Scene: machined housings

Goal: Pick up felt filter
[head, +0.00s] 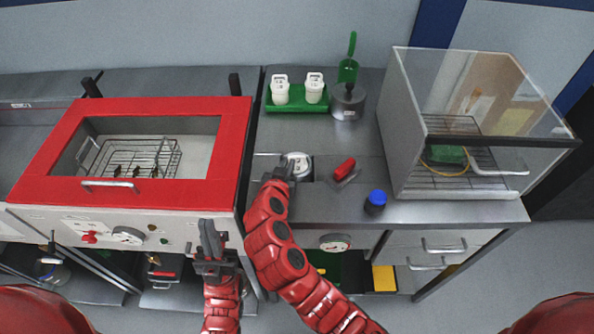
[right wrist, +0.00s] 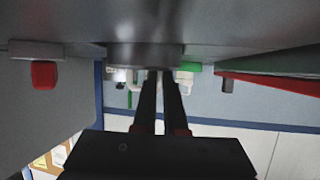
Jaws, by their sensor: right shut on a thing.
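A round metal piece with a pale top (head: 298,163) is set at the left of the middle bench. I cannot tell for certain whether it, or something in it, is the felt filter. My right gripper (head: 280,174) is shut on this piece at its near left edge. In the right wrist view, which is upside down, the gripper's dark fingers (right wrist: 163,78) are close together at the metal rim (right wrist: 145,55). The fingers hide their contact with it.
A glass case (head: 460,160) and the red-framed cabinet (head: 228,150) flank the bench.

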